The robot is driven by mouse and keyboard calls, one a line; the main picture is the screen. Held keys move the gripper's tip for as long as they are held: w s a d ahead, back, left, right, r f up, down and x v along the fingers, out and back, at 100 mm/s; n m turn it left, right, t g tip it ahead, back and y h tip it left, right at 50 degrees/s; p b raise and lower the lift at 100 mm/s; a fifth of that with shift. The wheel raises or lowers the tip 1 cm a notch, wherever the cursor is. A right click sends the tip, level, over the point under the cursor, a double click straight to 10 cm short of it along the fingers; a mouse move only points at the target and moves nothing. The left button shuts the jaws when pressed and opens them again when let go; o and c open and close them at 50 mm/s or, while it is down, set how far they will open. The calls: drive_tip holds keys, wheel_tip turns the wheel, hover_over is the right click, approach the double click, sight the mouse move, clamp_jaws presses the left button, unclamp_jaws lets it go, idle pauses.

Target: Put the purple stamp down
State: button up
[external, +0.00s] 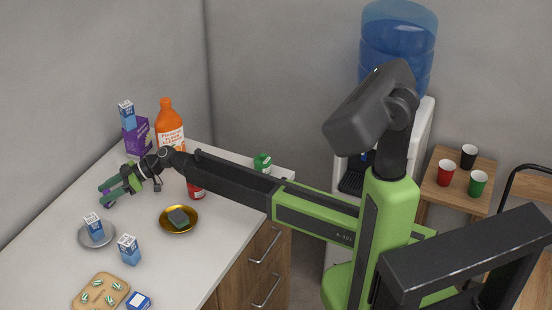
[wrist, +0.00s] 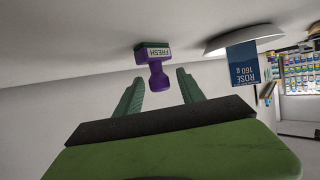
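The purple stamp (wrist: 159,78) has a green base edge and a label reading FRESH. In the wrist view, which looks upside down, its base appears to rest on the white counter (wrist: 80,58) and its handle points toward my gripper (wrist: 161,77). The green fingers are apart, one on each side of the handle, with visible gaps, so they do not seem to touch it. In the external view my gripper (external: 104,195) is low over the back left of the counter. Only a little purple shows between its fingers there; the arm hides most of the stamp.
A grey plate (external: 82,236) with a blue-and-white carton (external: 94,227) is near my gripper. Another carton (external: 129,250), a gold dish (external: 162,226) and a board (external: 78,298) are nearer the front. A purple box (external: 137,138) and orange bottle (external: 170,128) stand behind.

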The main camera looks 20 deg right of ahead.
drive_tip(key=shift+r, duration=0.2)
drive_tip(key=p+v, duration=0.5)
drive_tip(key=v, duration=0.7)
drive_tip(key=shift+f, duration=0.1)
